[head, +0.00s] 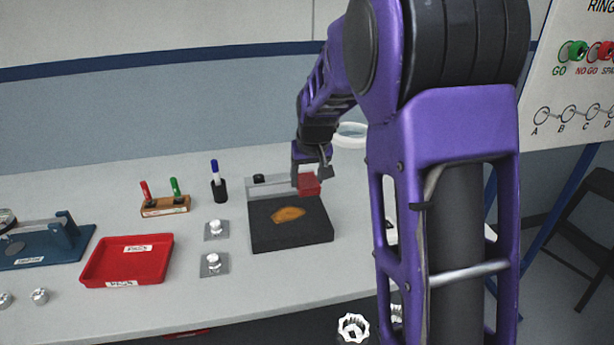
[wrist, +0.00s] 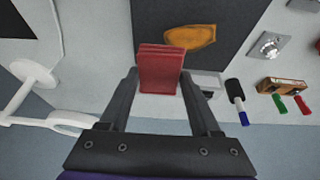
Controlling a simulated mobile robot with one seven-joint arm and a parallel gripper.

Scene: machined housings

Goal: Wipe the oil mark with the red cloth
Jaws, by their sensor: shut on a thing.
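The red cloth (head: 309,184) is a folded block held in my gripper (head: 312,176), above the back edge of a dark plate. In the wrist view the cloth (wrist: 161,69) sits between the two fingers of my gripper (wrist: 160,80), which are shut on it. The oil mark (head: 288,215) is an orange-brown patch on the dark plate (head: 265,238). In the wrist view the oil mark (wrist: 190,40) lies just beyond the cloth, to its right. I cannot tell whether the cloth touches the plate.
Left of the plate are two metal parts on grey squares (head: 214,265), a black holder with a blue marker (head: 218,185), a wooden marker block (head: 165,205) and a red tray (head: 126,274). A white ring-shaped object (head: 350,134) stands behind my arm.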

